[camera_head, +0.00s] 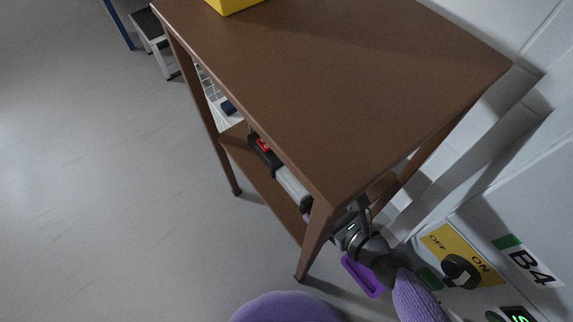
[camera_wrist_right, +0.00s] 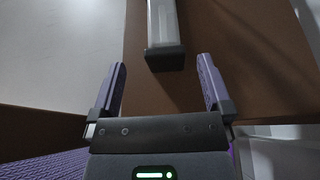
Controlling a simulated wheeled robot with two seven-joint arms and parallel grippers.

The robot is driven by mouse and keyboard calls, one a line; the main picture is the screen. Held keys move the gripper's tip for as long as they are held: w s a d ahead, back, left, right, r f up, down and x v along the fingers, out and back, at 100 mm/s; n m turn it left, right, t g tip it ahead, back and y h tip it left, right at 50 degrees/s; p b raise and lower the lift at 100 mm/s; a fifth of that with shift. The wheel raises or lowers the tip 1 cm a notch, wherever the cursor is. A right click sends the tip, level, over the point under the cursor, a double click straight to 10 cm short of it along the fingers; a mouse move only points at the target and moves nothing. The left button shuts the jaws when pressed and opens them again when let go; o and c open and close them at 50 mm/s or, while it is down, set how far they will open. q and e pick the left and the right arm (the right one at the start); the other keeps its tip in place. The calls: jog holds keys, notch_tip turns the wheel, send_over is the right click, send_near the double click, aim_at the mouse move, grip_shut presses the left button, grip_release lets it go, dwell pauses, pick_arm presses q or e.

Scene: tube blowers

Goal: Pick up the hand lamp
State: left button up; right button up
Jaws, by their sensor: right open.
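The hand lamp (camera_head: 285,178) lies on the lower shelf of the brown table, close under the tabletop edge. It has a black body with a red switch and a pale tube. In the right wrist view the pale tube and dark end cap of the lamp (camera_wrist_right: 163,32) point towards my right gripper (camera_wrist_right: 162,62). The gripper is open and empty, its two purple fingers either side of the line of the lamp, with the end cap just ahead between the tips. In the head view the table leg and top hide most of this gripper. My left gripper is out of view.
The brown table (camera_head: 350,85) has a near leg (camera_head: 314,240) beside my right arm. A yellow box sits on top (camera_head: 232,4). A cabinet with an ON/OFF switch (camera_head: 461,271) stands right. Floor at left is clear.

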aim_at(300, 188)
jog(key=b+x, duration=0.1)
jog(key=x, duration=0.2)
jog(key=b+x, duration=0.1)
jog(key=x, duration=0.2)
jog(key=b+x, duration=0.1)
jog(key=x, duration=0.2)
jog(key=shift+d+f, duration=0.15)
jog(key=shift+f, duration=0.2)
jog(key=shift+w, duration=0.15)
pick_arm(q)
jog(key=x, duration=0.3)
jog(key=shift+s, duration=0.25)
pick_arm(e)
jog(key=shift+r, duration=0.1)
grip_shut()
